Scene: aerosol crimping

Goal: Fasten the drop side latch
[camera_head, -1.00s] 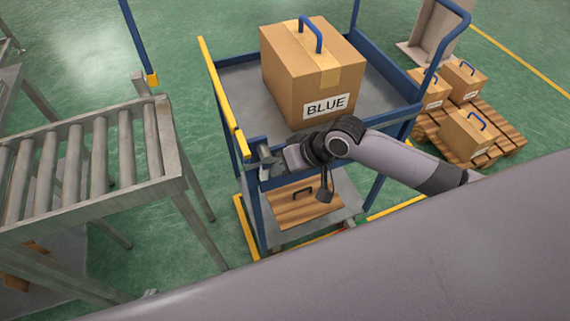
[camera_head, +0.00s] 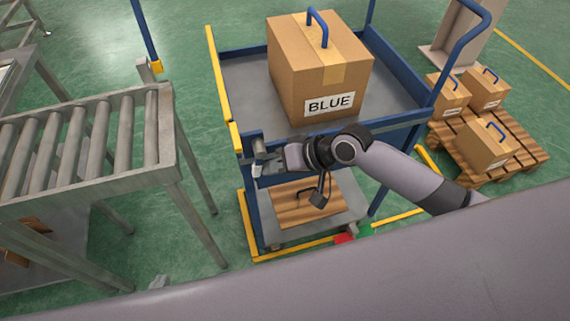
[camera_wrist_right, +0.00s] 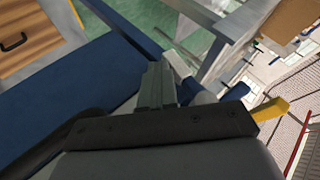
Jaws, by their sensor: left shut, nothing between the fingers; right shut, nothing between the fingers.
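The drop side (camera_head: 219,80) is the yellow-topped left side of the blue cart, standing raised. The grey latch (camera_head: 258,147) is at its near corner, on the cart's near-left post. My right gripper (camera_head: 268,164) is shut and empty, right at the latch; I cannot tell whether they touch. In the right wrist view the closed fingers (camera_wrist_right: 157,86) reach toward a pale metal piece (camera_wrist_right: 180,64) beside a blue rail.
A carton labelled BLUE (camera_head: 318,70) with a blue handle stands on the cart deck (camera_head: 248,85). A roller conveyor (camera_head: 90,140) is to the left. A pallet (camera_head: 455,145) with several cartons is to the right. A wooden panel (camera_head: 305,205) lies on the cart's lower shelf.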

